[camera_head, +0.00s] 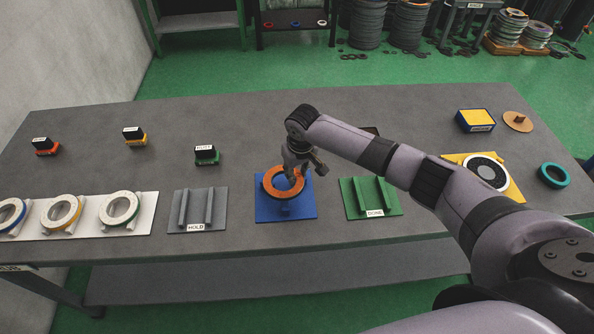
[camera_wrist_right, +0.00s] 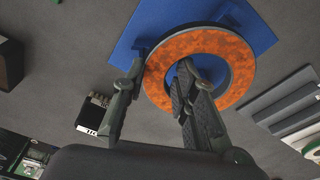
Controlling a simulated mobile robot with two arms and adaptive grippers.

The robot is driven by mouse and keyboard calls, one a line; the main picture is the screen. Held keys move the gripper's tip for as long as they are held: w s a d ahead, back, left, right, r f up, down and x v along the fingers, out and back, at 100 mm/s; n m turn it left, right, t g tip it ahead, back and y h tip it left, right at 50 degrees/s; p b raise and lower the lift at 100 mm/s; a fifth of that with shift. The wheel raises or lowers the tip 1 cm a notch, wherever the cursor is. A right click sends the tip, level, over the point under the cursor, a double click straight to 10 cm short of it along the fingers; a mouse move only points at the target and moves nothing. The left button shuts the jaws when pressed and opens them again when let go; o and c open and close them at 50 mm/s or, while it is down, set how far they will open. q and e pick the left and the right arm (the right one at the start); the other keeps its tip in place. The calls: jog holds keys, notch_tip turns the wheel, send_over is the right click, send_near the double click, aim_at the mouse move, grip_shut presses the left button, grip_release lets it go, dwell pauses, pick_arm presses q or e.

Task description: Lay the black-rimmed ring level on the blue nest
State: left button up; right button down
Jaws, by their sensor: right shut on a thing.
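The ring (camera_head: 268,185) has an orange mottled face and a dark rim; it also shows in the wrist view (camera_wrist_right: 160,70). It is over the blue nest (camera_head: 302,210), whose blue plate shows around it in the wrist view (camera_wrist_right: 130,45). My right gripper (camera_head: 298,172) is shut on the ring's wall, with one finger in the hole and one outside, as the wrist view (camera_wrist_right: 155,95) shows. The gripper hides part of the ring. I cannot tell whether the ring touches the nest's supports. My left gripper is not in view.
A grey HOLD rack (camera_head: 185,222) is left of the nest and a green DONE rack (camera_head: 356,207) right of it. A white tray (camera_head: 148,215) with three rings is at the left. A yellow plate (camera_head: 512,190) with a disc and a teal ring (camera_head: 553,176) are at the right.

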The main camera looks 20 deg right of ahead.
jog(key=shift+w+f, duration=0.1)
jog(key=shift+f, duration=0.3)
dwell(0.8)
jog(key=shift+p, duration=0.85)
dwell(1.5)
jog(key=shift+f, duration=0.3)
dwell(0.8)
jog(key=shift+p, duration=0.8)
dwell(1.4)
jog(key=shift+f+b, duration=0.35)
jog(key=shift+f, duration=0.15)
dwell(0.7)
